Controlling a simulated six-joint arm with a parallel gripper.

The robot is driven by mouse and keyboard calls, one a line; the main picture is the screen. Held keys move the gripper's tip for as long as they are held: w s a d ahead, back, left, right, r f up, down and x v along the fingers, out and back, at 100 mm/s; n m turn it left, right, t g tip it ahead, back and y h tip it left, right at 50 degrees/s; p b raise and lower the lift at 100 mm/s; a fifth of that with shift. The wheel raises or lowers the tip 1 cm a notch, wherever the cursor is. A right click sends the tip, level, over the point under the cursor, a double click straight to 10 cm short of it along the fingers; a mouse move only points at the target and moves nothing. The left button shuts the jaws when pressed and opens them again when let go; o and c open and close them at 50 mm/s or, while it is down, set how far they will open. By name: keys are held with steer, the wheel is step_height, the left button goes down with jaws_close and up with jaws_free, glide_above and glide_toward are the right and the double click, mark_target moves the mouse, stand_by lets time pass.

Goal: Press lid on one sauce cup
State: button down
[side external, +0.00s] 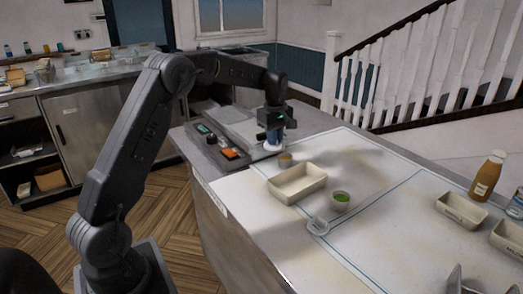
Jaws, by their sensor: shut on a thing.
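My gripper (274,141) points down over the far left part of the counter, near the grey strip. It is shut on a small pale thing (273,149), too small and partly covered to name for sure. A small cup with a yellow-tan side (286,160) stands just right of and in front of the gripper. A pale cup with green sauce (341,201) stands open on the counter, right of the cream tray. A small clear round piece (318,226), perhaps a lid or an empty cup, lies in front of it.
An empty cream tray (297,196) sits between the gripper and the green cup. A dark tray of small items (222,145) lies left of the gripper. A brown sauce bottle (487,176) and cream containers (461,211) stand at right. The counter's middle (385,205) is clear.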

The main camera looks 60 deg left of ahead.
steer(key=w+d+r, duration=0.1)
steer(key=w+r, duration=0.2)
steer(key=w, duration=0.1)
steer(key=shift+d+f, duration=0.2)
steer(key=shift+f, duration=3.1)
steer(key=shift+f, duration=0.15)
steer(key=c, duration=0.7)
jaws_free()
steer(key=shift+w, duration=0.1)
steer(key=shift+o, duration=0.2)
step_height(320, 180, up, 7)
stand_by(0.5)
steer(key=shift+c, duration=0.3)
